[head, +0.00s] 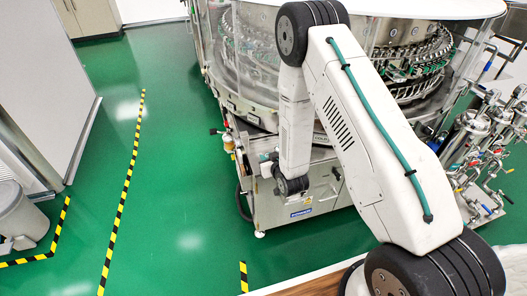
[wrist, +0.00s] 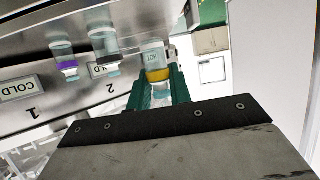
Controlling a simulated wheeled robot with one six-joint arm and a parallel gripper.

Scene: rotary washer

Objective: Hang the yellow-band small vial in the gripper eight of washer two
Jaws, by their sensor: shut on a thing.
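The yellow-band vial (wrist: 154,55) is clear, with a label and a yellow band near the end closest to my gripper. In the wrist view my gripper (wrist: 160,85) has its green fingers on either side of the band, shut on the vial. A rotary washer (head: 262,60) with a ring of many small grippers stands behind my arm in the head view. I cannot tell its number or which gripper is eight. My gripper's fingers and the vial are hidden in the head view.
Left of the held vial in the wrist view are a purple-band vial (wrist: 64,56) and a black-band vial (wrist: 104,46), by a steel face with COLD signs (wrist: 19,88) and numbers 1 and 2. Pipework (head: 485,150) stands at right. Green floor (head: 180,190) is clear at left.

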